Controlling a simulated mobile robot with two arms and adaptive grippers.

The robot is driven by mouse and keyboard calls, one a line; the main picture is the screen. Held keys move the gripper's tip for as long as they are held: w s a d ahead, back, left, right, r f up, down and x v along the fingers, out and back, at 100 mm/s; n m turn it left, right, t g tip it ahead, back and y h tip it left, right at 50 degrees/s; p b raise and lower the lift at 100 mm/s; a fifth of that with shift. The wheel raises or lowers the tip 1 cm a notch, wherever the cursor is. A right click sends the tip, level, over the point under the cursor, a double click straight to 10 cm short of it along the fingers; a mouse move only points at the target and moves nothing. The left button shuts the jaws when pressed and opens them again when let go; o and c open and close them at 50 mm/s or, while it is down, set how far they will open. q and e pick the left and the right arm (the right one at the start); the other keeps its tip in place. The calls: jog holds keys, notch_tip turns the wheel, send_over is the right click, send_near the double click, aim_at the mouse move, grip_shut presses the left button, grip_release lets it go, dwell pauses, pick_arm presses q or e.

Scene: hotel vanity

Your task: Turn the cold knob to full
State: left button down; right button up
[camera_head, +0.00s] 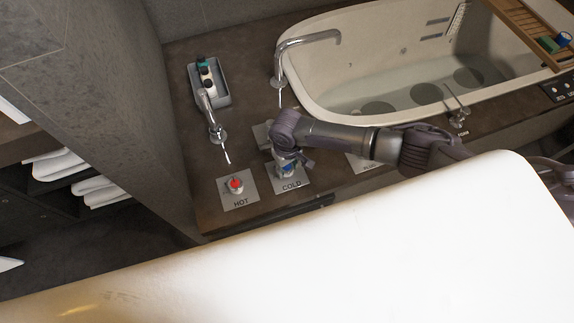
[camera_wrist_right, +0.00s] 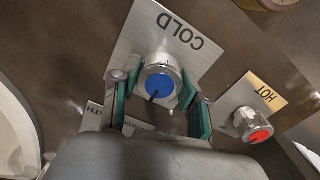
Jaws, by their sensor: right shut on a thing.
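The cold knob (camera_wrist_right: 159,84) is a silver knob with a blue cap and a dark pointer line, on a square plate marked COLD (camera_wrist_right: 143,32). In the head view the blue knob (camera_head: 289,169) is partly hidden by my right gripper (camera_head: 290,166). In the right wrist view the green-padded fingers of my right gripper (camera_wrist_right: 158,97) stand on both sides of the cold knob, shut on it. My left gripper is not in view.
The hot knob (camera_head: 236,185) with a red cap sits left of the cold plate. A large white surface (camera_head: 300,260) fills the foreground.

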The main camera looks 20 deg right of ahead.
jog(key=n+p, duration=0.1)
jog(key=n, duration=0.2)
jog(key=shift+r+n, duration=0.1)
jog(key=shift+n, duration=0.3)
jog(key=n+p, duration=0.1)
jog(key=n, duration=0.8)
jog(key=shift+n, duration=2.3)
jog(key=shift+w, duration=0.1)
jog(key=o, duration=1.1)
jog(key=shift+o, duration=0.2)
notch_tip(320, 180, up, 12)
